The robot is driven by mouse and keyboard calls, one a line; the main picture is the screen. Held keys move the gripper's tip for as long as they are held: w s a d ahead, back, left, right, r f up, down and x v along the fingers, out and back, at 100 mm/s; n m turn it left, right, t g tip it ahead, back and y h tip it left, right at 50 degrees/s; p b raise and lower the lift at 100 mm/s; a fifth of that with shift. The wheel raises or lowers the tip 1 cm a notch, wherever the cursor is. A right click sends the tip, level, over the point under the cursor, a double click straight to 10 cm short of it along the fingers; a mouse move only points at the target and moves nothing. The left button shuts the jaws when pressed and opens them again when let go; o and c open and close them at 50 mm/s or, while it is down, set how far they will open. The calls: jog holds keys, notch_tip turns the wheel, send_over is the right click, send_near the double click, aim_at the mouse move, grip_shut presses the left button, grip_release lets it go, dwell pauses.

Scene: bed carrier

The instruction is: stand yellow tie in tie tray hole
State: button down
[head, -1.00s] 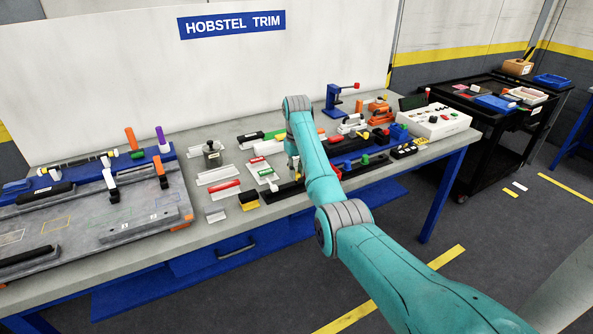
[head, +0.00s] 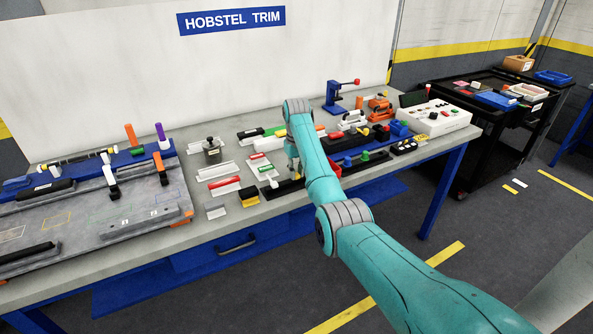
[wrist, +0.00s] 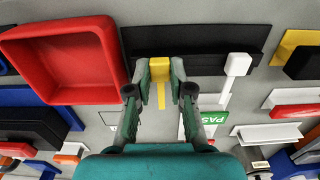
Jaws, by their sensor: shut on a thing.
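My gripper (wrist: 161,72) is shut on the yellow tie (wrist: 160,74) in the wrist view, with one fingertip on each side of it. The tie's yellow head and narrow strip show between the fingers. Behind it lies a long black block (wrist: 225,42), perhaps the tie tray. Whether the tie is in a hole or just above or in front of the block cannot be told. In the head view my gripper (head: 294,168) is low over the bench, in front of a dark tray (head: 288,189), and the tie is too small to make out.
A red bin (wrist: 60,55) is close to the left of my gripper in the wrist view. A white upright piece (wrist: 236,64) and a green-marked card (wrist: 215,118) are on the right. Black-and-yellow block (head: 249,195) and rails crowd the bench.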

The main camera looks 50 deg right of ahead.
aim_at(297, 174)
jog(key=shift+f, duration=0.2)
jog(key=c, duration=1)
grip_release()
jog(key=shift+o, duration=0.2)
notch_tip(297, 174, up, 7)
jog(key=shift+r, duration=0.2)
